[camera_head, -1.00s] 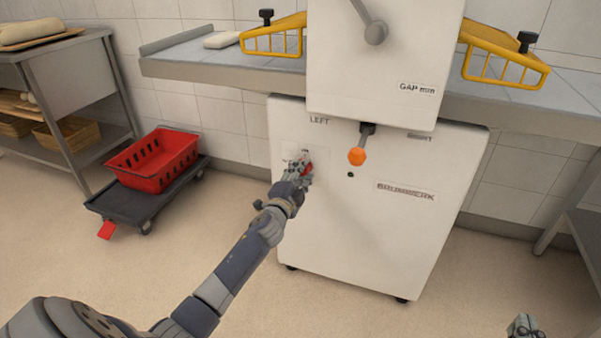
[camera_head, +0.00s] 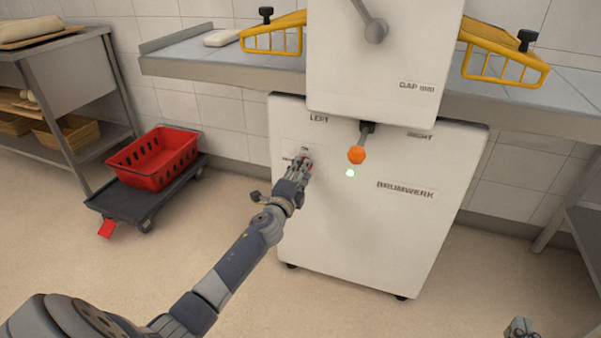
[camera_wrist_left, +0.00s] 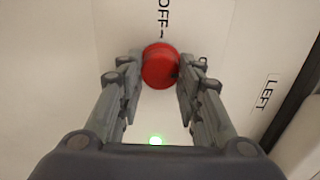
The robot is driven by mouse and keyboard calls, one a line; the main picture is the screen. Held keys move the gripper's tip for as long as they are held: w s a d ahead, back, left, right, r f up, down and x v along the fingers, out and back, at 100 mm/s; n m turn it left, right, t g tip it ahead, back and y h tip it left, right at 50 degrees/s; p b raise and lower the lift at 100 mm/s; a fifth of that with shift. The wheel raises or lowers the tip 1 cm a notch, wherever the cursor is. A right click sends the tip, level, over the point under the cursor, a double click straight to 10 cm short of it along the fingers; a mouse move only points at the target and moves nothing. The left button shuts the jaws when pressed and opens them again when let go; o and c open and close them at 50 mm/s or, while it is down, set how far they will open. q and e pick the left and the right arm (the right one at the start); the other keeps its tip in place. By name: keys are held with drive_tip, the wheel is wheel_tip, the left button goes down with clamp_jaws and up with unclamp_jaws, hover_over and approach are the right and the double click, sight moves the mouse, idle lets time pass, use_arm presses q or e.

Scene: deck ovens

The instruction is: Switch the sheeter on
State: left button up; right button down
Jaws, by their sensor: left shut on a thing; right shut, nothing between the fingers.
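The sheeter (camera_head: 370,235) is a white cabinet with a raised upper body, lettered BRUMWERK. Its red round switch knob (camera_wrist_left: 160,66) sits between the fingers of my left gripper (camera_wrist_left: 160,80) in the left wrist view, with OFF lettered beside it. My left gripper is also in the head view (camera_head: 304,164), shut on the knob and hiding most of it. My right gripper (camera_head: 519,328) is at the bottom right edge, shut and empty.
An orange-tipped lever (camera_head: 356,155) sticks out right of my left gripper. Yellow guards (camera_head: 275,38) stand over the sheeter's side tables (camera_head: 185,66). A red crate (camera_head: 153,177) on a black dolly (camera_head: 127,207) stands left. The floor in front is clear.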

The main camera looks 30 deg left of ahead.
use_arm(q)
drive_tip(key=o, duration=1.1)
drive_tip(key=shift+c, duration=0.2)
drive_tip(key=v, duration=1.2)
drive_tip(key=shift+f, duration=0.1)
